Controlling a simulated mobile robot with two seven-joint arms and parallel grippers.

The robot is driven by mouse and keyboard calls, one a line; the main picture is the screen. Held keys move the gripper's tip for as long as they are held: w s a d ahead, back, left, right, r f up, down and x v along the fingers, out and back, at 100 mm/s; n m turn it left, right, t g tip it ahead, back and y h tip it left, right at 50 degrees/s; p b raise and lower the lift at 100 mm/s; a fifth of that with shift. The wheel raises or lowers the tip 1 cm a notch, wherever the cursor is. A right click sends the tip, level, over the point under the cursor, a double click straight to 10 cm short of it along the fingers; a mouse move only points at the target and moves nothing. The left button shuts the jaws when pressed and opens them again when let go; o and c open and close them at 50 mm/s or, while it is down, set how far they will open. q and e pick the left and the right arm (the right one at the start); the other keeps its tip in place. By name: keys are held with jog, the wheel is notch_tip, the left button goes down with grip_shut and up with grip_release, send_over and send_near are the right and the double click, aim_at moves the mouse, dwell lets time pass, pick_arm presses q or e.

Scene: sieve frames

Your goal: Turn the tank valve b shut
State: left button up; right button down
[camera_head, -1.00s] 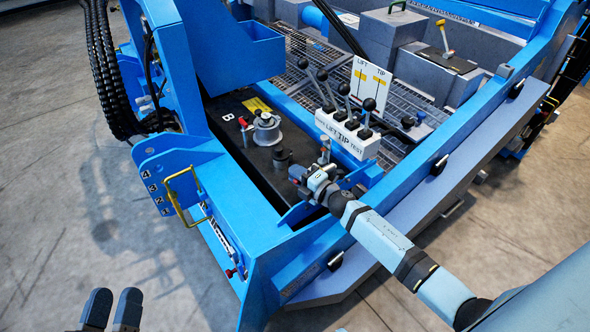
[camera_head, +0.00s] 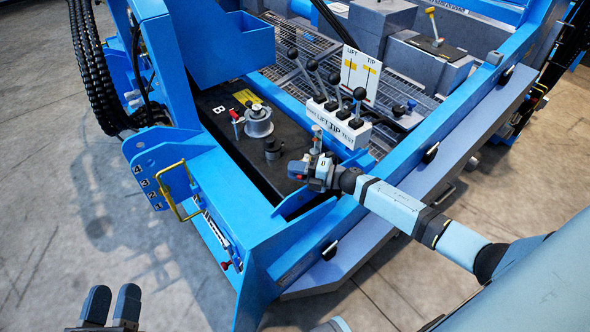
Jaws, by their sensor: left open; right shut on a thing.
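A small valve with a red handle (camera_head: 236,118) stands on the black tank top (camera_head: 224,128), next to the letter B (camera_head: 219,110); I take it for tank valve b. My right gripper (camera_head: 298,169) is low over the near right part of the tank, well apart from that valve. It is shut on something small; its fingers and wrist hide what. My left gripper (camera_head: 113,306) is open and empty over the floor at the lower left, far from the tank.
A silver filler cap (camera_head: 258,121) stands right beside the red-handled valve, with a black knob (camera_head: 273,148) nearer. The blue frame (camera_head: 245,229) and yellow handle (camera_head: 172,196) border the tank.

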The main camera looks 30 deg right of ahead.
jog(key=c, duration=1.1)
grip_release()
jog(key=shift+s+d, duration=0.3)
pick_arm(q)
jog(key=f, duration=0.1)
jog(key=a+f+g+y+p, duration=0.1)
jog(key=f, duration=0.1)
jog(key=f+g+y+p, duration=0.1)
jog(key=shift+s+a+f, duration=0.2)
jog(key=shift+a+f, duration=0.2)
pick_arm(e)
jog(key=v, duration=1.3)
